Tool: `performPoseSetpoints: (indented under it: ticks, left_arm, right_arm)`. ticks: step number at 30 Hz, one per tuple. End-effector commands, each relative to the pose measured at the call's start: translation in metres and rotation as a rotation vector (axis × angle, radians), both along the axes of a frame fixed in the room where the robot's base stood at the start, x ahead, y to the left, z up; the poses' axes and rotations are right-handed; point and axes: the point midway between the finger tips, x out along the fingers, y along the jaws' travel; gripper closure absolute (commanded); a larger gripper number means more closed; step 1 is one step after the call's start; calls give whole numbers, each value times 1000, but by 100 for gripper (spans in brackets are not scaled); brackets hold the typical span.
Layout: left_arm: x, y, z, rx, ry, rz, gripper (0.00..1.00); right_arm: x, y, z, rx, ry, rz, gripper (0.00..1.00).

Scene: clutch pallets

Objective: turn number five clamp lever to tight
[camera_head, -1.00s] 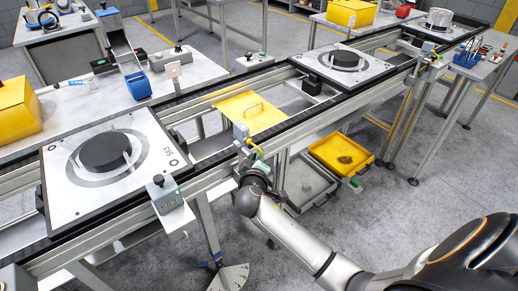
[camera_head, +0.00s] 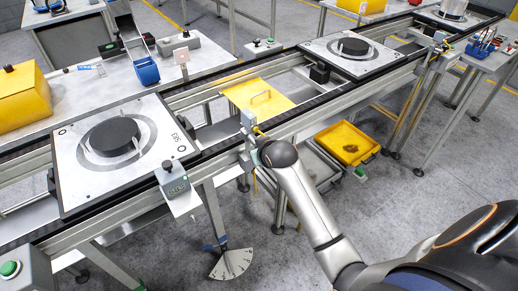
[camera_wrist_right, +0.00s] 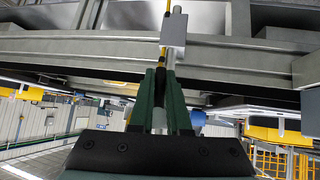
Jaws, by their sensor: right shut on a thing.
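A small grey block (camera_head: 247,118) with a yellow strip or cable sits on the front rail of the conveyor. In the right wrist view, the grey block (camera_wrist_right: 173,35) hangs just beyond my fingers, with a thin dark rod (camera_wrist_right: 161,58) below it. The rod looks like the clamp lever; I cannot read a number on it. My right gripper (camera_wrist_right: 158,85) has its green fingers shut on this rod, and they hide its lower part. In the head view the fingers are mostly hidden behind my wrist. My left gripper is not in view.
Pallets with black discs stand on the conveyor, one at left (camera_head: 75,165) and one at back (camera_head: 325,62). A grey control box (camera_head: 173,180) juts out left of my wrist. A white fan-shaped scale (camera_head: 232,263) and a yellow tray (camera_head: 345,143) lie lower.

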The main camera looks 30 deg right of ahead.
Motion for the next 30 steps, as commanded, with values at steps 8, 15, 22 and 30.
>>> performPoseSetpoints:
  ticks: [8, 15, 22, 30]
  left_arm:
    - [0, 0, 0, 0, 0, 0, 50]
    - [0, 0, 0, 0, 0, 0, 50]
    - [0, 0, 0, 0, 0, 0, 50]
    - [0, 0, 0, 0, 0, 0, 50]
  right_arm:
    - [-1, 3, -1, 81, 8, 0, 100]
    - [-1, 3, -1, 95, 10, 0, 100]
    - [-1, 3, -1, 95, 10, 0, 100]
    - [0, 3, -1, 93, 9, 0, 57]
